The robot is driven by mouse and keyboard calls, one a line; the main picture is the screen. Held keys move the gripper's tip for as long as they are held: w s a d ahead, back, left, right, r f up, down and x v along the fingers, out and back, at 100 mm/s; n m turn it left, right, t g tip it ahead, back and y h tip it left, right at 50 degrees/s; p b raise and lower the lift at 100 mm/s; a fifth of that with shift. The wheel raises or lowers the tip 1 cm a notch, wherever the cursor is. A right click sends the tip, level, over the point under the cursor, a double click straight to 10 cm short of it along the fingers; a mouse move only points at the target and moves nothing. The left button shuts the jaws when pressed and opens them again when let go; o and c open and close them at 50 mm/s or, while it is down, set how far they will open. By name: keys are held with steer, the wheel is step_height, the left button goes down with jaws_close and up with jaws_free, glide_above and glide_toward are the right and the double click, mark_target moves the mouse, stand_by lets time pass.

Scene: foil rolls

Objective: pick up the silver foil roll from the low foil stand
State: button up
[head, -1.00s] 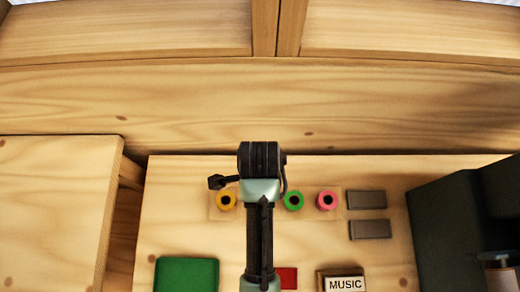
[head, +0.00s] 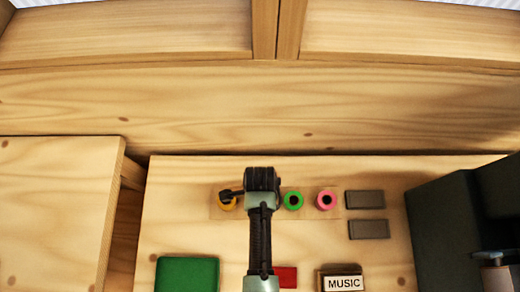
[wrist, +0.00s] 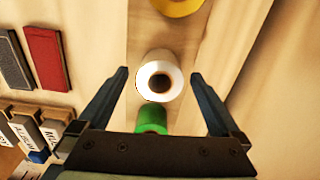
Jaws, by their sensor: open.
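The silver foil roll (wrist: 160,60) shows pale, almost white, in the wrist view, its round end with a dark core hole facing the camera. It stands on the low foil stand (head: 310,203), a thin light-wood strip, between a yellow roll (head: 227,206) and a green roll (head: 294,200). In the head view my arm hides it. My gripper (wrist: 160,75) is open, with one finger on each side of the silver roll in the picture and visible gaps to both. I cannot tell how far the fingertips are above it.
A pink roll (head: 327,200) stands right of the green one. Two grey blocks (head: 365,199) lie farther right, before a large dark box (head: 455,225). A green block (head: 187,275), a red block (head: 285,278) and a MUSIC block (head: 342,283) lie nearer.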

steer(key=shift+f, duration=0.45)
steer(key=c, duration=1.5)
steer(key=shift+r, duration=0.1)
